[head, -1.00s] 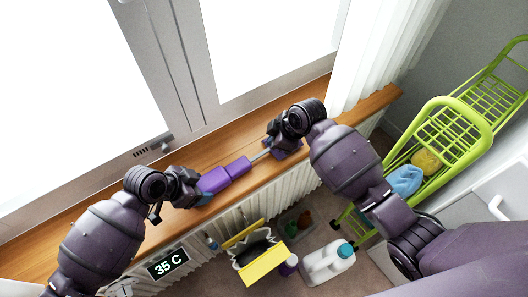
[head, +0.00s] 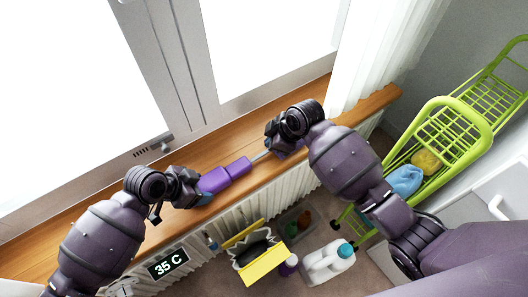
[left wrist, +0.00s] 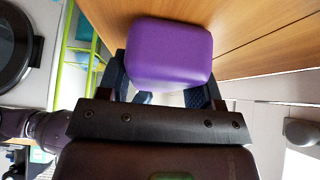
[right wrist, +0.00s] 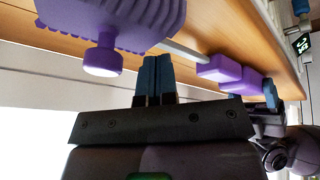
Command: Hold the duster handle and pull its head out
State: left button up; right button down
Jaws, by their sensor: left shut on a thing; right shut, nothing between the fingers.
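The duster has a purple two-block handle (head: 226,175), a thin grey rod (head: 262,156) and a ridged purple head (right wrist: 115,15) with a round knob (right wrist: 103,58). It lies along the wooden sill. My left gripper (head: 204,194) is shut on the handle's left end, and the handle's purple end fills the left wrist view (left wrist: 170,52). My right gripper (right wrist: 156,75) is shut and empty, its fingertips beside the head and knob, apart from the knob. In the head view the right gripper (head: 274,146) mostly hides the duster head.
The wooden sill (head: 205,155) runs under the window, with the white radiator (head: 222,222) below it. A temperature display reads 35 C (head: 168,262). A green cart (head: 452,118) stands at right.

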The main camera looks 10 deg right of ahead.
pick_arm(q)
jog(key=shift+s+f, duration=0.1)
jog(key=shift+f, duration=0.1)
pick_arm(e)
jog(key=s+d+r, duration=0.2)
jog(key=s+r, duration=0.2)
jog(key=r, duration=0.1)
jog(key=shift+s+r, duration=0.3)
jog(key=shift+r, duration=0.05)
dwell(0.5)
pick_arm(q)
jog(key=o, duration=1.4)
jog(key=shift+o, duration=0.7)
jog(key=shift+r, duration=0.15)
jog(key=shift+v, duration=3.75)
jog(key=shift+a, duration=0.1)
jog(key=v, duration=1.2)
